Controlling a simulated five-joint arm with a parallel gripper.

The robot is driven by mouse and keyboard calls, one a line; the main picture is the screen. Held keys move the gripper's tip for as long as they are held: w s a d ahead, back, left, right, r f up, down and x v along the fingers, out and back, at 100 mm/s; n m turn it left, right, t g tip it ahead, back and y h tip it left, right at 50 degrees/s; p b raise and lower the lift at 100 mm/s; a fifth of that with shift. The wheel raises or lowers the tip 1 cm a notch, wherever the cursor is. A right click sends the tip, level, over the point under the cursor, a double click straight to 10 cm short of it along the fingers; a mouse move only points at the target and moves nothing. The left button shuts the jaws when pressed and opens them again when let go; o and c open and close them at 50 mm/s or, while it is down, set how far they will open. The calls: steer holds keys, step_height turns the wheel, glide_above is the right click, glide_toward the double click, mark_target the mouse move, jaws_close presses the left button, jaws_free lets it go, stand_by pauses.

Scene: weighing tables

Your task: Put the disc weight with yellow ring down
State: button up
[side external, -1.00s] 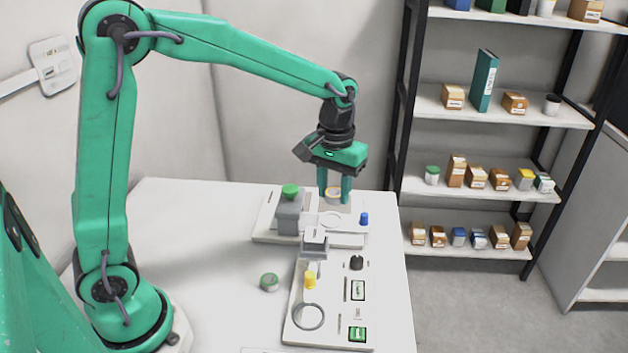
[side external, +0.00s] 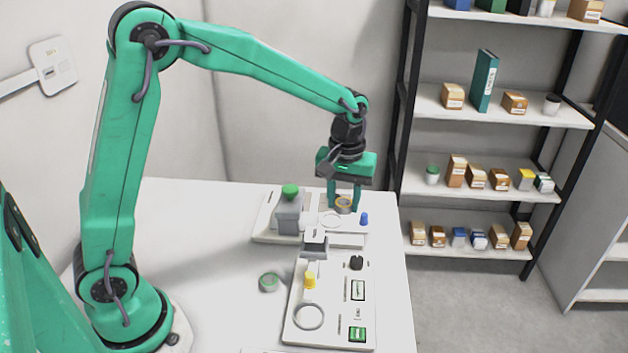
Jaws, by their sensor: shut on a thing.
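My gripper (side external: 344,204) is shut on the disc weight with yellow ring (side external: 344,202), its fingers on either side of it. The weight is low over the far right part of the rear white panel (side external: 262,226). I cannot tell whether it touches the surface below. The fingers hide part of its sides.
A grey block with a green knob (side external: 290,190) stands left of my gripper, and a blue peg (side external: 364,219) stands close to its right. The front panel (side external: 330,325) bears a yellow peg (side external: 310,280) and a black knob (side external: 357,262).

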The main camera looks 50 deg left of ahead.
glide_above(331, 222)
step_height(331, 222, down, 5)
steer(key=shift+f, duration=0.2)
steer(key=shift+f, duration=0.1)
steer(key=shift+f, duration=1.9)
steer(key=shift+f, duration=0.65)
steer(key=o, duration=1.2)
steer(key=shift+f, duration=0.1)
